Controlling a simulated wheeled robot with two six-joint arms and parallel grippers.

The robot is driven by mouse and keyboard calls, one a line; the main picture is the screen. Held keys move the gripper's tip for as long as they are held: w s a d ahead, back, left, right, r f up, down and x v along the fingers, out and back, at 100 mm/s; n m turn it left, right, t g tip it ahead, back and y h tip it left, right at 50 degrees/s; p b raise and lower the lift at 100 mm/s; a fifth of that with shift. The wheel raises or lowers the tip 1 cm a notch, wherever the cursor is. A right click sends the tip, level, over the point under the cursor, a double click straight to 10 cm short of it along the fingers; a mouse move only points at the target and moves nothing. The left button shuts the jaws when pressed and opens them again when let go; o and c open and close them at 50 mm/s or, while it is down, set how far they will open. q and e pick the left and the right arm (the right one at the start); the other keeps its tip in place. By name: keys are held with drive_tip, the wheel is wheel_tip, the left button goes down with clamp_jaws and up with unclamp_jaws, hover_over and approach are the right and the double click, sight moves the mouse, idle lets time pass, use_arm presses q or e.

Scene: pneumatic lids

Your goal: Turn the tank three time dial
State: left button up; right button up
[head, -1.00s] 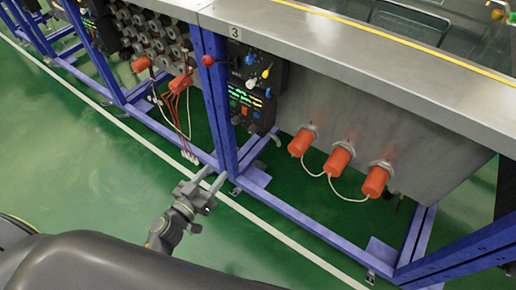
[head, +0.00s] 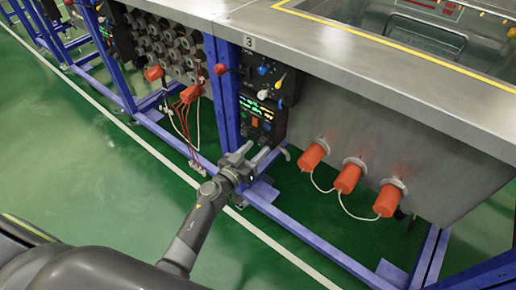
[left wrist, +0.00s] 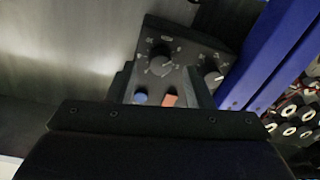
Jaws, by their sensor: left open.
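The tank marked 3 (head: 249,42) has a dark control panel (head: 264,112) with green displays and coloured buttons on its front, beside a blue post. In the left wrist view the panel shows two black dials with white marks: one nearer the middle (left wrist: 160,60), one to its right (left wrist: 212,75). I cannot tell which is the time dial. My left gripper (head: 257,150) is open and empty, just below and in front of the panel. In the left wrist view its fingers (left wrist: 160,72) stand either side of the middle dial's line; contact is not visible. My right gripper is not in view.
Blue frame posts (head: 222,95) and a low blue beam (head: 290,232) border the panel. An upper box carries blue and yellow knobs (head: 279,82). Orange plugs (head: 348,178) with white cables stick out at right. Red cables (head: 186,110) hang at left. The green floor in front is clear.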

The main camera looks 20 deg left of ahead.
use_arm(q)
drive_tip(key=shift+x, duration=1)
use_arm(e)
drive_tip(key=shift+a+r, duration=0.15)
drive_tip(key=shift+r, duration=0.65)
use_arm(q)
drive_tip(key=shift+c, duration=0.4)
drive_tip(key=c, duration=0.9)
